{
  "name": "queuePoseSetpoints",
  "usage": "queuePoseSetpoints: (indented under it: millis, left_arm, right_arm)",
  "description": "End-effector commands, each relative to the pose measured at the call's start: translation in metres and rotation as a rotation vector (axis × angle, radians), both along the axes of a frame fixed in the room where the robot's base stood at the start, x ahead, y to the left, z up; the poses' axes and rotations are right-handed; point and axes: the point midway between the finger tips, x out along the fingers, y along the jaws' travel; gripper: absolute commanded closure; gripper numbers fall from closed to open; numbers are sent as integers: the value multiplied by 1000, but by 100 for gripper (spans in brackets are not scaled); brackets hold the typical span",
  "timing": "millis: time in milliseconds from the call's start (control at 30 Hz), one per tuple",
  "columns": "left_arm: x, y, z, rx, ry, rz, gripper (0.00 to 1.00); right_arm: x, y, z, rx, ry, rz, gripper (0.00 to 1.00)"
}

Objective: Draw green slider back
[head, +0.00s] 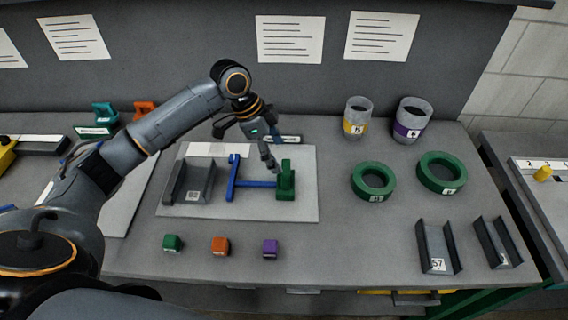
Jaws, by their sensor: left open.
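The green slider (286,182) stands upright near the right side of the light grey board (305,208). A blue H-shaped piece (253,184) lies on the board to its left, its crossbar reaching toward the slider. My left gripper (270,158) is open, pointing down just behind and left of the slider's top. Its fingertips look very close to the slider; I cannot tell whether they touch it. My right gripper is not in view.
A grey channel (190,184) lies on the board's left part. Green, orange and purple blocks (220,246) sit in front. Two green rings (373,181), two cups (357,118) and grey channels (437,247) stand to the right. The bench between board and rings is clear.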

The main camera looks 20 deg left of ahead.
Motion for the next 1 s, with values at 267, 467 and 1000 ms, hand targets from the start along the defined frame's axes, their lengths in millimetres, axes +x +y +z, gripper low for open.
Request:
queuePoseSetpoints:
  millis: [267,467,1000]
  left_arm:
    - [-5,12,35,0,-2,-1,21]
    - [-6,14,38,0,0,-1,21]
    - [-6,13,38,0,0,-1,21]
  right_arm:
    - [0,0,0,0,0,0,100]
    - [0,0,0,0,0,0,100]
    - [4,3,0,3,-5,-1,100]
